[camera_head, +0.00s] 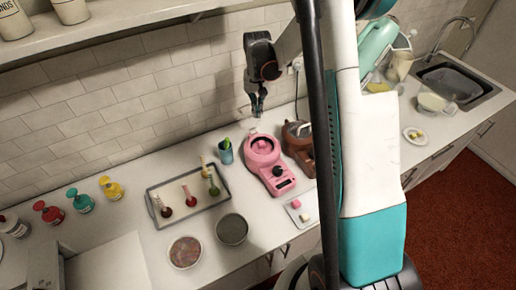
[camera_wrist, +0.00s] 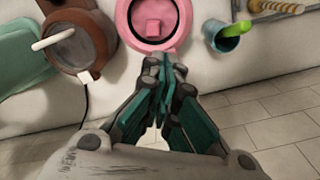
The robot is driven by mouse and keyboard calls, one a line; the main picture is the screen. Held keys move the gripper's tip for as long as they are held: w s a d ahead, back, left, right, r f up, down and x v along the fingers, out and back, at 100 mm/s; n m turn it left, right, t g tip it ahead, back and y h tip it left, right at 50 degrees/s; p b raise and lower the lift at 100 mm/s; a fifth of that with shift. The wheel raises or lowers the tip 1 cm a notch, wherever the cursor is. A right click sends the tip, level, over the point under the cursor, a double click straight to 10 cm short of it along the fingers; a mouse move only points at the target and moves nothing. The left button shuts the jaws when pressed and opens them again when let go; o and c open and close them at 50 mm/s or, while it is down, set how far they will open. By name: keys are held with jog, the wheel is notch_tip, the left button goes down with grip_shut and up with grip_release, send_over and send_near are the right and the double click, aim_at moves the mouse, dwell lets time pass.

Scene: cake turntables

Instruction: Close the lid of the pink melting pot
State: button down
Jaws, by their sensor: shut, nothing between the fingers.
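My gripper (camera_head: 257,112) is shut and empty, pointing down above the back of the pot, near the tiled wall. In the wrist view the closed fingertips (camera_wrist: 162,60) appear just beside the pot's rim; contact cannot be told.
A brown melting pot (camera_head: 299,148) stands close on the right of the pink one. A blue cup (camera_head: 225,153) and a tray (camera_head: 165,219) with several dipped sticks are on the left. A white board (camera_head: 309,213) with pink cubes and a grey bowl (camera_head: 232,229) lie in front.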

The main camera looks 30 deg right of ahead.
jog(key=s+f+b, duration=0.5)
jog(key=s, duration=0.2)
jog(key=shift+s+d, duration=0.15)
jog(key=shift+s, duration=0.1)
dwell(1.0)
jog(key=s+r+p, duration=0.3)
jog(key=r+p, duration=0.1)
jog(key=r, duration=0.3)
jog(key=shift+r, duration=0.2)
dwell(0.4)
dwell(0.4)
